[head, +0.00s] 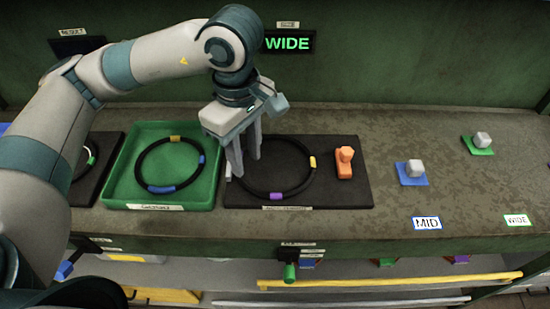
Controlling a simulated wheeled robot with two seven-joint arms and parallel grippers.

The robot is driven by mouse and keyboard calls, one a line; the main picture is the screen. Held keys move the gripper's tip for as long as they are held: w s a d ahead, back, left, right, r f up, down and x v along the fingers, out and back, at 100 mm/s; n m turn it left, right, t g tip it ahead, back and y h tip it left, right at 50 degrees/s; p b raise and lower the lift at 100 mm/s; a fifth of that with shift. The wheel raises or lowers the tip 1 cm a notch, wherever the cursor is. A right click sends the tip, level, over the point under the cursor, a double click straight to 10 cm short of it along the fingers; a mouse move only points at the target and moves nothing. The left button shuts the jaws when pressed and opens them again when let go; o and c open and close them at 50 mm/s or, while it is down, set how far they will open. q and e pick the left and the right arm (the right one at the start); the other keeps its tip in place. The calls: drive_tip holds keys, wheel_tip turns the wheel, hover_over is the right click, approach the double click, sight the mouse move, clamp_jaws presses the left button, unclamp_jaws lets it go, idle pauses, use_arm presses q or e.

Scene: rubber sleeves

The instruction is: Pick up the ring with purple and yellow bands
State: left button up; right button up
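The black ring with a purple band (276,196) at its front and a yellow band at its right lies on a dark mat (345,192) in the head view. My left gripper (246,167) points down at the ring's left side. Its two fingers are apart, with a gap between them. They hide part of the ring's left rim, and I cannot tell whether they touch it. My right gripper is not in view.
A green tray (117,196) on the left holds another black ring (141,180) with yellow and blue bands. An orange block (344,163) stands on the mat's right. Blue (411,172) and green (477,145) pads with grey knobs lie farther right. A sign reads WIDE (288,43).

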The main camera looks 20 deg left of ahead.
sight(250, 187)
use_arm(q)
wheel_tip(250, 187, down, 4)
drive_tip(key=shift+r+p, duration=0.25)
drive_tip(key=shift+p, duration=0.25)
drive_tip(key=shift+f, duration=0.35)
drive_tip(key=shift+f+p, duration=0.45)
drive_tip(key=shift+p, duration=0.2)
wheel_tip(250, 187, down, 4)
drive_tip(key=shift+w+f+p, duration=0.1)
drive_tip(key=shift+p, duration=1)
